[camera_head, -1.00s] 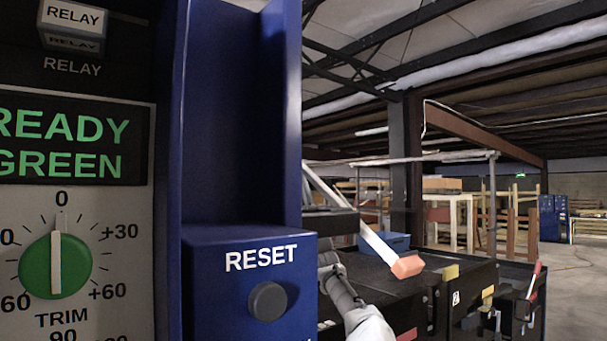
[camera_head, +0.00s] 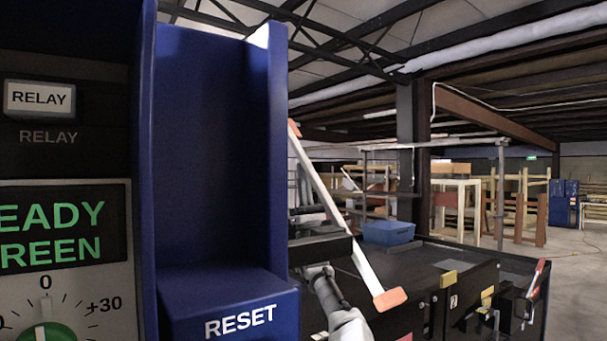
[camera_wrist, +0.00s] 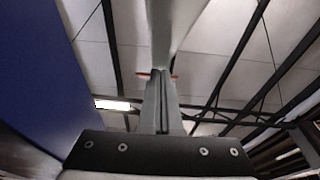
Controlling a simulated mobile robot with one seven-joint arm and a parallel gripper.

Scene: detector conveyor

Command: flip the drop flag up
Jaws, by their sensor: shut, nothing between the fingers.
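A slanted white bar with orange ends (camera_head: 345,228) shows in the head view, just right of the blue housing. It seems to be the drop flag, though no label on it can be read. Its upper end is at the housing's edge and its lower end points down to the right. In the wrist view my gripper (camera_wrist: 160,76) is shut and empty, with its fingers pointing up the picture. A pale bar (camera_wrist: 172,25) runs down to the fingertips, with small orange bits beside them. I cannot tell whether they touch.
A blue housing (camera_head: 215,150) with a RESET label stands close on the left, beside a panel with a RELAY button (camera_head: 40,98) and a green dial (camera_head: 42,333). A dark bench (camera_head: 455,262) with a blue bin (camera_head: 388,232) is at the right. Open floor lies far right.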

